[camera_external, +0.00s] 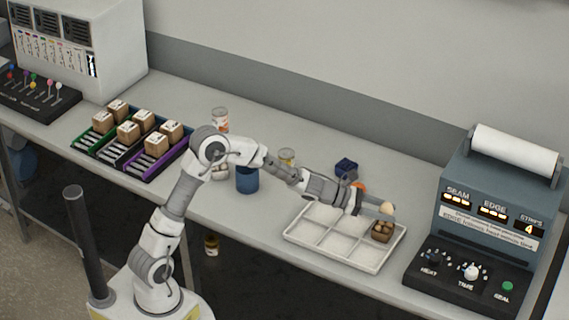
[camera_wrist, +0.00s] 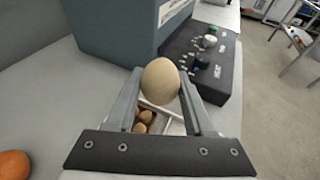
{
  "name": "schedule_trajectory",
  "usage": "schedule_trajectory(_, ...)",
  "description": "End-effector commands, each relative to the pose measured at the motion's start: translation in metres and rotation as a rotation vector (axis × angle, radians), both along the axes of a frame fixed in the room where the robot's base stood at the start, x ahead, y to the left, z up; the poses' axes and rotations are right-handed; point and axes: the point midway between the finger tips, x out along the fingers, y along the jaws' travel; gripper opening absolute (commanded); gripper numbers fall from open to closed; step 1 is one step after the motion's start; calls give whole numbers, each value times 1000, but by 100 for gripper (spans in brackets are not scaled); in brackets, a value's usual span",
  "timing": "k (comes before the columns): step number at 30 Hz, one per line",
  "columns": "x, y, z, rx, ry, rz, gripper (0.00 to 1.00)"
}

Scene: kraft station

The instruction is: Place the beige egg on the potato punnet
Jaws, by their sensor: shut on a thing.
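My gripper (camera_wrist: 160,95) is shut on the beige egg (camera_wrist: 161,80), which sits between the two fingertips in the wrist view. The egg (camera_external: 387,209) also shows at the end of my arm in the external view. The potato punnet (camera_external: 382,231) is a small brown container with round brown potatoes, in the right end of a white divided tray (camera_external: 330,259). The egg is held above the punnet, apart from it. In the wrist view the potatoes (camera_wrist: 143,121) show below the egg between the fingers, and part of the punnet is hidden.
A sealing machine (camera_external: 497,195) with a knob panel (camera_external: 462,275) stands right of the tray. A blue cup (camera_external: 247,180), jars and racks of boxes (camera_external: 129,132) stand left.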

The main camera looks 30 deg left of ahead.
Motion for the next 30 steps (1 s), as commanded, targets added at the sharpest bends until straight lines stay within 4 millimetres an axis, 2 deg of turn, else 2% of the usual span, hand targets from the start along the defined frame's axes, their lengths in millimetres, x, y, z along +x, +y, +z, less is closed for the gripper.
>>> schedule_trajectory(3, 20, 8, -12, 0, 0, 2, 21)
schedule_trajectory(7, 30, 12, -18, -1, -1, 0, 21)
schedule_trajectory(11, 31, 12, -26, 0, 2, -1, 21)
schedule_trajectory(18, 31, 12, -60, 0, 2, -1, 21)
schedule_trajectory(30, 31, 12, -64, -1, -1, 0, 21)
